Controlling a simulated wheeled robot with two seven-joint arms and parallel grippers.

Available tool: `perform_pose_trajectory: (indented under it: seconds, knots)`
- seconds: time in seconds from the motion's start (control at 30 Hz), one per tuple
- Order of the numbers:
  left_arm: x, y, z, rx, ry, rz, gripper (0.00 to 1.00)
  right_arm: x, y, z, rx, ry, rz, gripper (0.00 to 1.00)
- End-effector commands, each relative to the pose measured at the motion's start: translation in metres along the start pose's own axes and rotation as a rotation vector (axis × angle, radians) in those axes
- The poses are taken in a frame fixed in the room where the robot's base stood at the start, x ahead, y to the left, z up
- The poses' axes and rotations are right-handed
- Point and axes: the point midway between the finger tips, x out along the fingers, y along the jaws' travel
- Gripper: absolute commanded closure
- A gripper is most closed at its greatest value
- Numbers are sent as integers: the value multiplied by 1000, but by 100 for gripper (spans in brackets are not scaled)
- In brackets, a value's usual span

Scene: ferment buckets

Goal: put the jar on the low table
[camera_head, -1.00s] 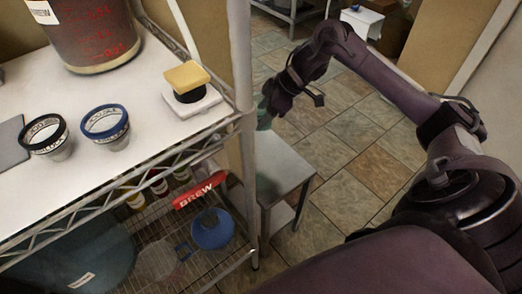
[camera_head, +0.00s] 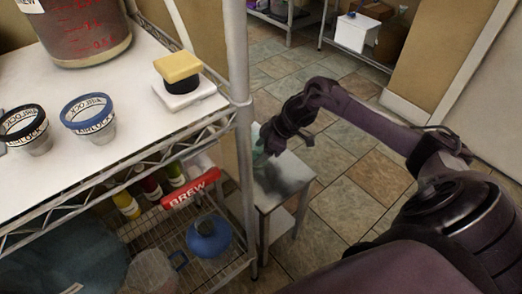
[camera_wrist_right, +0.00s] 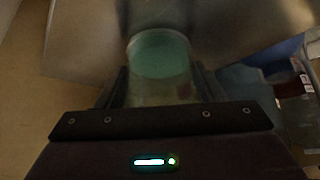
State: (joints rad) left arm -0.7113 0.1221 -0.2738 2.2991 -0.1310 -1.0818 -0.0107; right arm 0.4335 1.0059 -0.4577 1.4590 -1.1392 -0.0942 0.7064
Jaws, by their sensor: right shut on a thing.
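The low table (camera_head: 290,180) is a small grey metal stand just right of the shelf post. My right gripper (camera_head: 265,142) is at the far left part of its top, and its fingers are partly hidden. In the right wrist view, the gripper (camera_wrist_right: 160,92) is shut on a greenish, see-through jar (camera_wrist_right: 158,58), with a finger on each side. The jar appears upright, over or on the grey tabletop (camera_wrist_right: 85,45); I cannot tell whether it touches. In the head view only a bit of green shows beside the gripper. My left gripper is out of view.
The wire shelf's post (camera_head: 239,120) stands close left of the low table. The white upper shelf (camera_head: 120,130) holds a yellow-and-black block (camera_head: 177,72), two cups and a red-marked bucket (camera_head: 82,35). Below are bottles and a blue-topped vessel (camera_head: 208,238). Tiled floor (camera_head: 345,175) is open to the right.

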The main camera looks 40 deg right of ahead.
Motion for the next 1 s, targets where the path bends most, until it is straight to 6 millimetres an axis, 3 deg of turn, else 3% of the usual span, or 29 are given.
perform_pose_trajectory:
  seconds: [0.27, 0.3, 0.47, 0.77, 1.0]
  knots:
    - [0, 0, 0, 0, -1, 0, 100, 2, 0, 1, 1, 1, 0, 71]
    - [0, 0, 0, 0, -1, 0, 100, 2, 0, 1, 1, 0, -1, 35]
    - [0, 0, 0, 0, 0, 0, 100, 2, 0, 1, 0, 0, -1, 16]
    - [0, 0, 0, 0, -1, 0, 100, 0, 0, 0, -1, 1, 0, 16]
    - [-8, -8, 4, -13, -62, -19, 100, -36, 1, -2, -2, -2, 2, 16]
